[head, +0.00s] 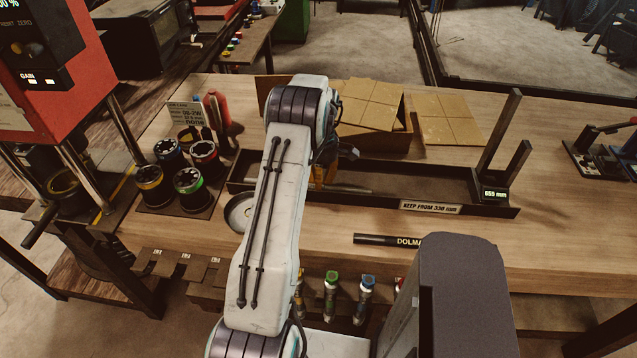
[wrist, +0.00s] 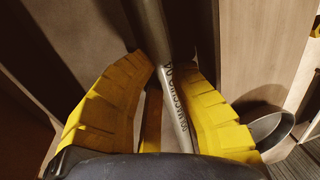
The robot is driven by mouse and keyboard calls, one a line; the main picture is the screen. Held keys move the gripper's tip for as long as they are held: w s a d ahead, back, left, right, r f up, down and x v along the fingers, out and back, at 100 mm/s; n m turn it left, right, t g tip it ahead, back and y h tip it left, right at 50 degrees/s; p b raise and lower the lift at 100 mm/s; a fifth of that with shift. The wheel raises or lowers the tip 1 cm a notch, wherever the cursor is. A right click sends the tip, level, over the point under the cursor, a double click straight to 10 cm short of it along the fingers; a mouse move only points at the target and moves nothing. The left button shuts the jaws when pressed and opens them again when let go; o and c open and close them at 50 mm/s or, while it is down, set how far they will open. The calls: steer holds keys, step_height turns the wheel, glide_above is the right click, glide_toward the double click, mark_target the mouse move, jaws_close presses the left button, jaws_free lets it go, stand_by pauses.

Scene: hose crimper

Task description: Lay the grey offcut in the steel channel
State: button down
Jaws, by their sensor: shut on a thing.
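A grey offcut (wrist: 172,95), a tube with dark lettering, runs between the yellow fingers of my gripper (wrist: 170,72) in the wrist view. The gripper is shut on it. In the head view the yellow fingers (head: 321,176) show at the left part of the long dark steel channel (head: 380,201), partly hidden behind my arm. The grey offcut (head: 349,189) lies lengthwise along the channel there, its left part hidden. Whether it touches the channel floor I cannot tell.
A black hose piece (head: 378,239) lies on the bench in front of the channel. A cardboard box (head: 372,105) stands behind it. Several coloured spools (head: 188,181) and a round dish (head: 239,212) are at the left. Two uprights (head: 499,131) rise at the channel's right end.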

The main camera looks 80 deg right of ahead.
steer(key=c, duration=1.5)
jaws_free()
steer(key=shift+w+f, duration=0.1)
steer(key=r, duration=0.3)
steer(key=shift+d+r+b, duration=0.2)
steer(key=shift+d+b, duration=0.15)
steer(key=shift+b, duration=0.05)
steer(key=shift+d+r+b, duration=0.1)
steer(key=shift+r+b, duration=0.25)
steer(key=shift+b, duration=0.4)
steer(key=shift+d+r+b, duration=0.15)
steer(key=shift+r+b, duration=0.2)
steer(key=shift+r, duration=0.95)
steer(key=shift+d+r+b, duration=0.2)
steer(key=shift+r+b, duration=0.1)
steer(key=shift+r, duration=1.05)
steer(key=shift+d+r+b, duration=0.15)
steer(key=shift+r+b, duration=0.2)
steer(key=shift+r, duration=0.95)
